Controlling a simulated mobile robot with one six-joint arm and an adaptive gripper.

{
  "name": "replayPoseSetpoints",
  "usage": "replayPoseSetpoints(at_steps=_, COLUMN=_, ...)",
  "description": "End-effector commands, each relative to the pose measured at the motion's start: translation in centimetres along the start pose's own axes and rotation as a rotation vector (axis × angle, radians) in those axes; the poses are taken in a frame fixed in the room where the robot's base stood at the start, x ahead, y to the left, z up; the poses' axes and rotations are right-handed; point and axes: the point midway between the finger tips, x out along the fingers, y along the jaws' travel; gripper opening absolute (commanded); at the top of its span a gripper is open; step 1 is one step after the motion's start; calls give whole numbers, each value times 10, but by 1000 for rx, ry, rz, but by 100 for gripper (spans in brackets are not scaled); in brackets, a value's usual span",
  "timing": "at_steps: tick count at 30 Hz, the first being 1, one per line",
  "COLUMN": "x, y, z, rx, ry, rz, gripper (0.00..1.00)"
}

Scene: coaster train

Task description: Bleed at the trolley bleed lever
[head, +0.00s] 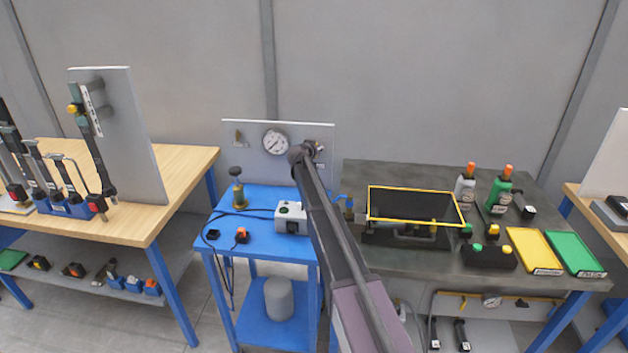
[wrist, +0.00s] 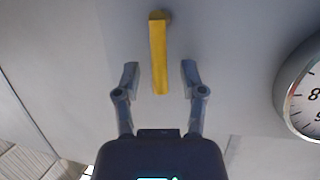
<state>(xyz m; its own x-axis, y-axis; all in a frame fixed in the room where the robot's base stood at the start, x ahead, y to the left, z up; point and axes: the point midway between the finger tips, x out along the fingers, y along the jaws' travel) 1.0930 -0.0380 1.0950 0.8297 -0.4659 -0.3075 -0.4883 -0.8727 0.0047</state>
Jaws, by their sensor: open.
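The yellow bleed lever (wrist: 158,55) is a straight bar on a round pivot on a grey panel in the wrist view. My gripper (wrist: 160,75) is open there, with one finger on each side of the bar and a gap to both. I cannot tell how deep the bar sits between the fingers. In the head view my arm reaches the grey panel (head: 255,165) at the back of the blue trolley (head: 262,195), just right of its gauge. My arm hides most of the gripper and lever there.
The round gauge (head: 276,142) is close by; its edge shows in the wrist view (wrist: 303,90). A smaller brass-coloured fitting (head: 238,138) is on the panel's left. A grey box (head: 291,217) and a brass fitting (head: 238,193) stand on the trolley. A dark bench (head: 350,180) adjoins it.

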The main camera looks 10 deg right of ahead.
Motion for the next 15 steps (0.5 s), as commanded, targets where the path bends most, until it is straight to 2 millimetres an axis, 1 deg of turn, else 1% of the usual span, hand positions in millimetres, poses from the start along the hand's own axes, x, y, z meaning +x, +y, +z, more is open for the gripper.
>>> replayPoseSetpoints(at_steps=8, x=0, y=-8, z=4, rx=-133, ry=29, rz=42, gripper=53)
replayPoseSetpoints(at_steps=15, x=0, y=-18, z=9, rx=-352, ry=75, rz=114, gripper=53)
